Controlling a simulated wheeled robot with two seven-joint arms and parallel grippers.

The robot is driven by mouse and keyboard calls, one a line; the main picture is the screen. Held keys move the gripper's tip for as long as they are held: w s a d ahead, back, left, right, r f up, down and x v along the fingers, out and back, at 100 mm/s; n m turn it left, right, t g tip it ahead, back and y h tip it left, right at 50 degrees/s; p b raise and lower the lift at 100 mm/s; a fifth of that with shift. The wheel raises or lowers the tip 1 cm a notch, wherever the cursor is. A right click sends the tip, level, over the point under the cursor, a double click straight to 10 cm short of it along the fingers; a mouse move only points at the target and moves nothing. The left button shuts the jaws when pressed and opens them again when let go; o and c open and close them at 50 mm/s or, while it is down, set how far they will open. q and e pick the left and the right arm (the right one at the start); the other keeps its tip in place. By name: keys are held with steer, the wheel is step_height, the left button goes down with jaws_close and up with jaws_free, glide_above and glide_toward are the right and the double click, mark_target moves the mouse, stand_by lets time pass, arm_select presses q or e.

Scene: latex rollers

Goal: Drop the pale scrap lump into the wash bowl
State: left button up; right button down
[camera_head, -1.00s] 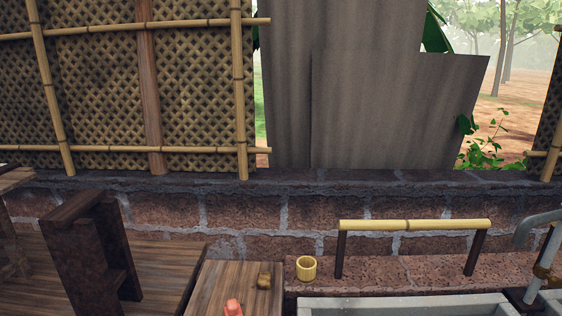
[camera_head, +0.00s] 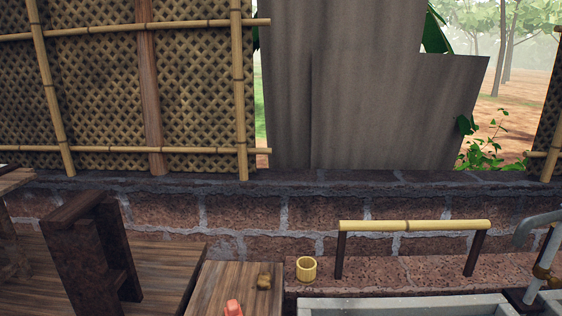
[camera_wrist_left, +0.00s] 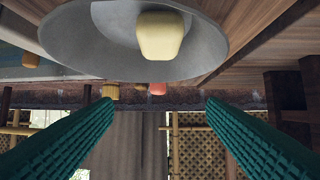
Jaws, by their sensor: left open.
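The wash bowl (camera_wrist_left: 95,40) is a wide grey metal bowl at the top of the left wrist view, which looks upside down. The pale scrap lump (camera_wrist_left: 161,36), cream-yellow and rounded, shows inside the bowl's outline. I cannot tell whether it rests on the bowl's bottom. My left gripper (camera_wrist_left: 160,105) is open. Its two teal ribbed fingers stand wide apart with nothing between them, and the lump is clear of both. Neither bowl, lump nor gripper shows in the head view. My right gripper is in neither view.
A pink-red object (camera_head: 233,307) and a small brown lump (camera_head: 264,281) lie on the wooden table (camera_head: 215,285). A yellow cup (camera_head: 306,268) stands on the brick ledge beside a bamboo rail (camera_head: 415,225). A grey basin (camera_head: 400,304) and tap (camera_head: 545,262) are at the right.

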arm_select(q)
steer(key=v, duration=0.4)
steer(key=shift+s+r, duration=0.2)
steer(key=shift+s, duration=0.15)
